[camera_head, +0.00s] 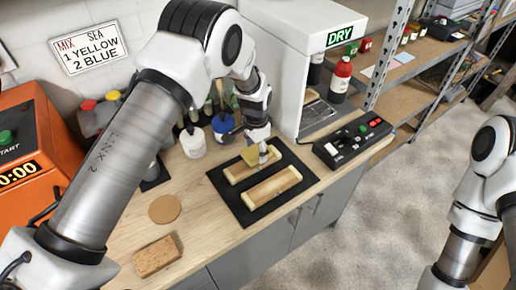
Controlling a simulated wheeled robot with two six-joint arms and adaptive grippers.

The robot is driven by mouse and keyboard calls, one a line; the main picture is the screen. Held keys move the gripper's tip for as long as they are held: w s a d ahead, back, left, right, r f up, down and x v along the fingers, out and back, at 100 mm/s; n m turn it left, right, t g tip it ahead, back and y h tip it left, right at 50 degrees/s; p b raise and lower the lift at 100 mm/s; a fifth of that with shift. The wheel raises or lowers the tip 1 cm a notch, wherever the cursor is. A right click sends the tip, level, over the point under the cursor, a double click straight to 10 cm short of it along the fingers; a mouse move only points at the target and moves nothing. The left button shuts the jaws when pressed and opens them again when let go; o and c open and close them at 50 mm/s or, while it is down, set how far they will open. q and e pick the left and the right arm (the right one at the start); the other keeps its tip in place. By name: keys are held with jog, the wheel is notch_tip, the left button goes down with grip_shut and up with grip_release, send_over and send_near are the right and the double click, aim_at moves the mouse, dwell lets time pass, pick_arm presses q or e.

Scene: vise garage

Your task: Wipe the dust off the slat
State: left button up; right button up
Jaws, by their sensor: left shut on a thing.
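Two pale wooden slats lie side by side on a black mat (228,192) on the workbench. My left gripper (263,153) is over the far slat (236,172), shut on a small yellow cloth-like pad (251,157). The pad is at the slat's top, near its right part; I cannot tell whether it touches. The gripper and pad hide part of this slat. The near slat (272,188) is uncovered, with a browner middle and paler ends. My right arm stands at the right edge, but its gripper is out of view.
A brown block (157,257) and a round tan disc (165,209) lie at the bench's front left. A white DRY cabinet (288,60) and a black button box (352,139) stand right of the mat. Paint pots (223,128) stand behind. An orange machine (30,150) is at left.

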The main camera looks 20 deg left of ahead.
aim_at(257, 150)
pick_arm(q)
jog(key=shift+w+d+r+p, duration=0.15)
jog(key=shift+w+r+p, duration=0.1)
jog(key=shift+r+p, duration=0.35)
jog(key=shift+r, duration=0.4)
jog(key=shift+s+r+p, duration=0.2)
jog(key=shift+r+p, duration=0.85)
jog(key=shift+r, duration=0.2)
jog(key=shift+w+r+p, duration=0.1)
jog(key=shift+r+p, duration=0.45)
jog(key=shift+r, duration=0.2)
